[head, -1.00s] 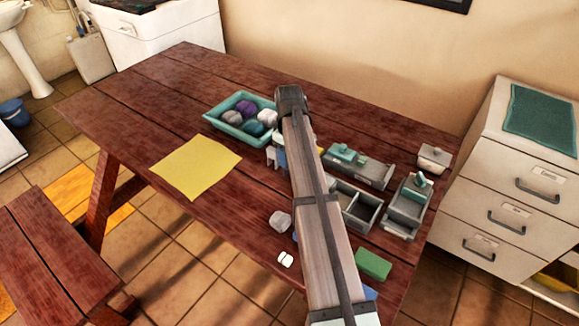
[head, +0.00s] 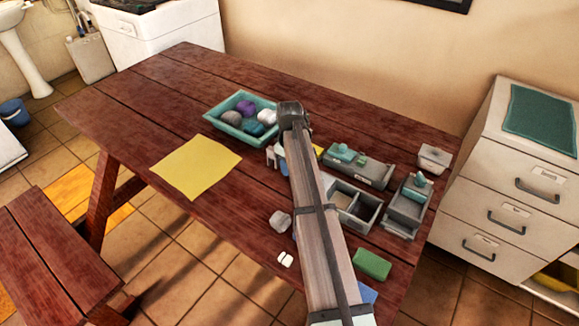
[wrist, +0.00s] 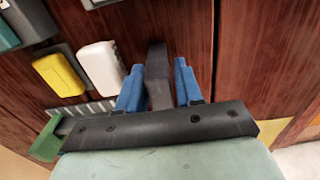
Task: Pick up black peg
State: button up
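The black peg (wrist: 158,68) shows in the wrist view as a dark grey-black bar standing between the two blue fingers of my gripper (wrist: 160,82). A narrow gap shows on each side of the peg, so the fingers look open around it and apart from it. The peg's lower part is hidden by the dark gripper body. In the head view my own arm covers the peg and most of the gripper.
In the wrist view a white block (wrist: 102,66) and a yellow block (wrist: 58,74) lie left of the fingers. In the head view a teal tray (head: 228,127) of balls and blocks, a yellow sheet (head: 196,166) and a grey divided box (head: 372,208) stand near my arm.

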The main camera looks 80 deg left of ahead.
grip_shut()
